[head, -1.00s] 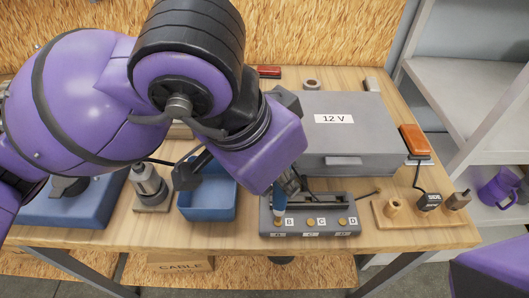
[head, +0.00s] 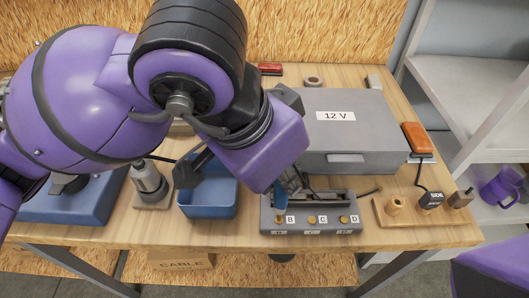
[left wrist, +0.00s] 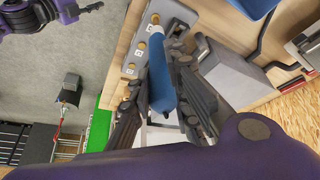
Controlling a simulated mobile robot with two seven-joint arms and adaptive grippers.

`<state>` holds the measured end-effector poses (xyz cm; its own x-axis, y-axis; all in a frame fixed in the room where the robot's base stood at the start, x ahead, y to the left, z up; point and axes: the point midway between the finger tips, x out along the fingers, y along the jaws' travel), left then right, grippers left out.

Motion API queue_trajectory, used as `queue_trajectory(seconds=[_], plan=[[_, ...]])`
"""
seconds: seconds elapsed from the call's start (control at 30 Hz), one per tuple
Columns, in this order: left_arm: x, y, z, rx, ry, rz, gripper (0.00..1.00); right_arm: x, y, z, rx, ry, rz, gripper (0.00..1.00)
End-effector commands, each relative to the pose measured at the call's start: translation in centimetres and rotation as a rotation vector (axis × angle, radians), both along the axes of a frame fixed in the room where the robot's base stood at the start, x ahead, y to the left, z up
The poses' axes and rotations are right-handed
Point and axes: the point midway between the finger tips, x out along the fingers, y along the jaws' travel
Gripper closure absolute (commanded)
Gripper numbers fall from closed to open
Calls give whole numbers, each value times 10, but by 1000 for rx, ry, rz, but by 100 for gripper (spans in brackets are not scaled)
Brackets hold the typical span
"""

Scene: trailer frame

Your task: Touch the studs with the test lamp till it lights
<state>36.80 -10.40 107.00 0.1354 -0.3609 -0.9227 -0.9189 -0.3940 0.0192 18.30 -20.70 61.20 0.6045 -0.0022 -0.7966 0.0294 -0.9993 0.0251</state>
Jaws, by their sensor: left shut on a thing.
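My left gripper (left wrist: 160,112) is shut on the test lamp, whose blue handle (left wrist: 160,75) points at the terminal block in the left wrist view. In the head view the lamp (head: 281,193) hangs tip down over the left end of the grey terminal block (head: 268,226). Its tip is just above the brass stud by label B (head: 281,219); a small gap seems to show. Stud C (head: 311,219) and stud D (head: 343,219) stand clear to the right. I see no glow on the lamp. My right gripper (left wrist: 85,9) shows small at the left wrist view's upper left.
A blue bin (head: 208,212) is left of the block. A wooden holder (head: 384,216) with pegs is to the right.

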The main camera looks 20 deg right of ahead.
Motion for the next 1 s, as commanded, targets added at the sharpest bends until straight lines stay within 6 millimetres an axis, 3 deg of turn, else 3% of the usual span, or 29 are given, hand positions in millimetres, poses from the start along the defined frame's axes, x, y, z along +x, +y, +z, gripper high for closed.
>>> queue_trajectory(seconds=[0.37, 1.0], plan=[[0, 0, 4, -1, -1, 0, 94, 0, 0, 2, 0, -1, 0, 60], [0, 0, 50, 0, -2, 1, 94, 14, 0, 22, 0, -32, 0, 60]])
